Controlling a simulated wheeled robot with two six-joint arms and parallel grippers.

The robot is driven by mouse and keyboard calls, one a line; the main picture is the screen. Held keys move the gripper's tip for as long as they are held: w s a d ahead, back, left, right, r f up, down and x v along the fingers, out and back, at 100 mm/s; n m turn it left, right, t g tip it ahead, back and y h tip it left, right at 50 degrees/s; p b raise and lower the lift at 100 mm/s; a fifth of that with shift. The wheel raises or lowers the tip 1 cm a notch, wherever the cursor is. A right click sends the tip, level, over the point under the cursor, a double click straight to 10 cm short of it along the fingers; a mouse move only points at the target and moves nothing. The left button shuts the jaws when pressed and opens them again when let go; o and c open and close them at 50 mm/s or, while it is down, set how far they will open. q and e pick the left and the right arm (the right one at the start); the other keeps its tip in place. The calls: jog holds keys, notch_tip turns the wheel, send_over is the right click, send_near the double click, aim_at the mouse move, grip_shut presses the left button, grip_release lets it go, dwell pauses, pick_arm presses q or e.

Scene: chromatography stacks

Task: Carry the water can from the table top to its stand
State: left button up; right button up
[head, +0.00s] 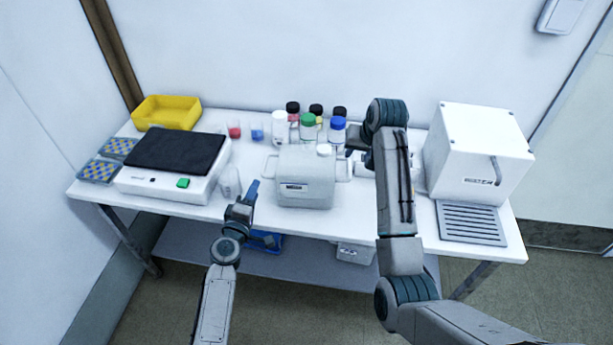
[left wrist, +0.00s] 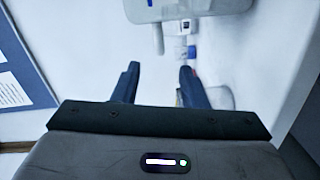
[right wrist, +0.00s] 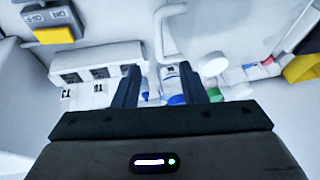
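The water can (head: 305,190) is a pale grey-white box with a white cap, a dark label and a handle loop at each side. It stands upright on the table top, mid-table. My left gripper (head: 250,192) is open and empty, left of the can; the left wrist view shows the can (left wrist: 195,10) and its handle beyond the spread fingertips. My right gripper (head: 356,145) is open, close to the can's right side. In the right wrist view the can (right wrist: 235,30) and a handle lie just beyond the fingertips. I cannot make out which thing is its stand.
Capped bottles (head: 308,125) stand behind the can. A white machine (head: 475,150) with a grey grille tray (head: 470,222) is at right. A black-topped device (head: 160,185) and yellow bin (head: 168,112) are at left. My right arm partly hides a white unit (right wrist: 100,65) right of the can.

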aim_at(263, 172)
pick_arm(q)
jog(key=shift+w, duration=0.1)
pick_arm(e)
jog(key=shift+f, duration=0.1)
